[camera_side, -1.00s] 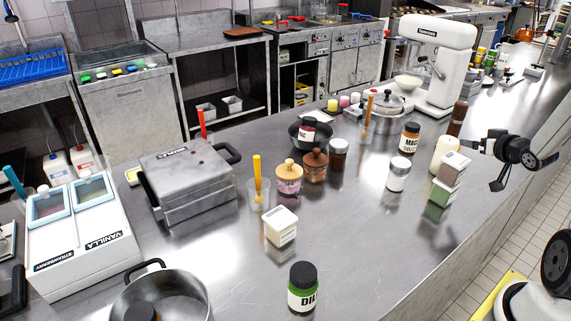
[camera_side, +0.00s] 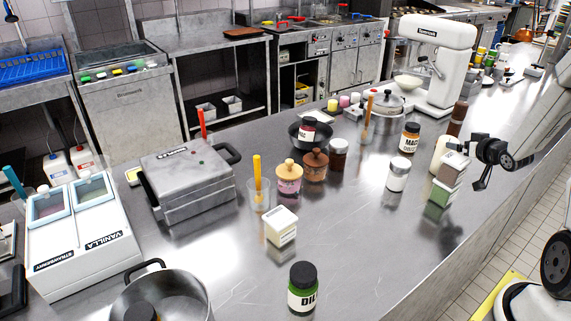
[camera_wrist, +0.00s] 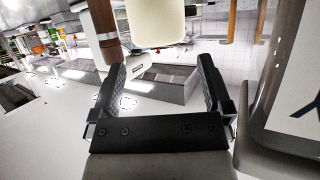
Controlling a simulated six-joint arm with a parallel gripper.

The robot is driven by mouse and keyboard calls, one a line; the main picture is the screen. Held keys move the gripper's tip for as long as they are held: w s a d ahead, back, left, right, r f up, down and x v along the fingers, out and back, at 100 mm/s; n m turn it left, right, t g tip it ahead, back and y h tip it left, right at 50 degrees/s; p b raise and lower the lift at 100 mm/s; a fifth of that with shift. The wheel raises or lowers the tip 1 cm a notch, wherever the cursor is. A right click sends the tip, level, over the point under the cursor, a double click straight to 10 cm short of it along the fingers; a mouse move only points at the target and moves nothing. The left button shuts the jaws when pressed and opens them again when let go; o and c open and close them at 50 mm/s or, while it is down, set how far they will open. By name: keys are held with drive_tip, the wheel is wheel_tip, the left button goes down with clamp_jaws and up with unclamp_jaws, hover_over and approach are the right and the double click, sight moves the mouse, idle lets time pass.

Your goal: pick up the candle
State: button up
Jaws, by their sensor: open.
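A dark brown mill (camera_side: 457,117) stands behind. A white-lidded jar (camera_side: 398,175) is to the left.

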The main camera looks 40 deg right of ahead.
sight(450, 139)
drive_tip(key=shift+x, duration=0.9)
drive_tip(key=shift+x, duration=2.55)
drive_tip(key=shift+d, duration=0.15)
clamp_jaws()
